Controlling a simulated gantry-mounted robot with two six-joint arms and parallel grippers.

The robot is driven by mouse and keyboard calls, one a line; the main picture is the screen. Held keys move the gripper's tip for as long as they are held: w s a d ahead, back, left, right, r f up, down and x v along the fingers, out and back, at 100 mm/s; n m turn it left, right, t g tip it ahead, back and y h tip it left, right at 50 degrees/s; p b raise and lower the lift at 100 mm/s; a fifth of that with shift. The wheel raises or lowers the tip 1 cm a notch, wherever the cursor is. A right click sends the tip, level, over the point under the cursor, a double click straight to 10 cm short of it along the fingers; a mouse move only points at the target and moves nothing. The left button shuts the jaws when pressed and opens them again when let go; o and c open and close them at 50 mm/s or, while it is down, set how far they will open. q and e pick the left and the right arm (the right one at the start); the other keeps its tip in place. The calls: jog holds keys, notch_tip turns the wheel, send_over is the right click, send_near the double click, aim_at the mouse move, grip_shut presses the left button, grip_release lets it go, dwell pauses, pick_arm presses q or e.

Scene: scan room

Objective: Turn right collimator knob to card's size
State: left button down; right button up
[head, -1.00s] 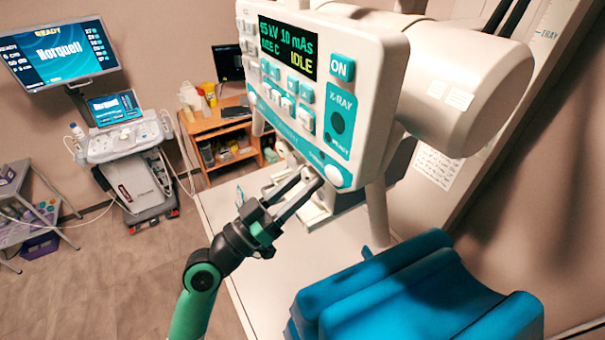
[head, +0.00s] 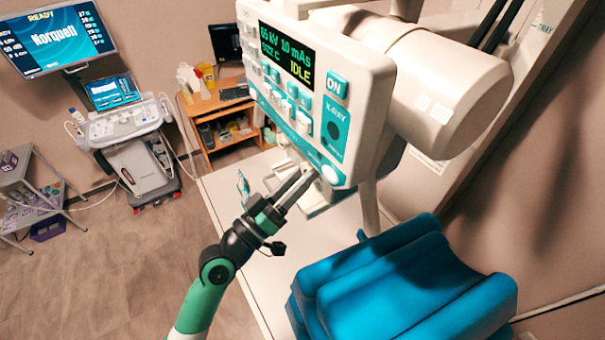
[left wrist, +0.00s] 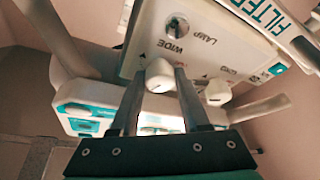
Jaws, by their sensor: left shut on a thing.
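The white collimator box (left wrist: 205,45) shows in the left wrist view, with WIDE and LAMP lettering and two white knobs. My left gripper (left wrist: 163,82) has its two fingers closed around one knob (left wrist: 159,73). The other knob (left wrist: 218,92) stands free to the right in that view. In the head view my left gripper (head: 306,179) reaches up under the X-ray control panel (head: 345,90), which hides the knobs. The panel screen (head: 287,53) reads 65 kV, 10 mAs, SIZE C and IDLE. I cannot make out a card for certain. My right gripper is not in view.
A blue padded thing (head: 400,290) stands at the lower right, near the white table (head: 262,285). A small upright thing (head: 243,186) stands on the table. A monitor cart (head: 125,130), a wooden shelf (head: 215,112) and a grey trolley (head: 30,200) are at the left.

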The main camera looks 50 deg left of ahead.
pick_arm(q)
jog(key=shift+c, duration=2)
grip_release()
jog(key=shift+s, duration=0.1)
jog(key=shift+s+f+b, duration=0.25)
jog(key=shift+s+b, duration=0.05)
jog(key=b+v, duration=0.5)
jog(key=v, duration=0.5)
jog(key=shift+s, duration=0.35)
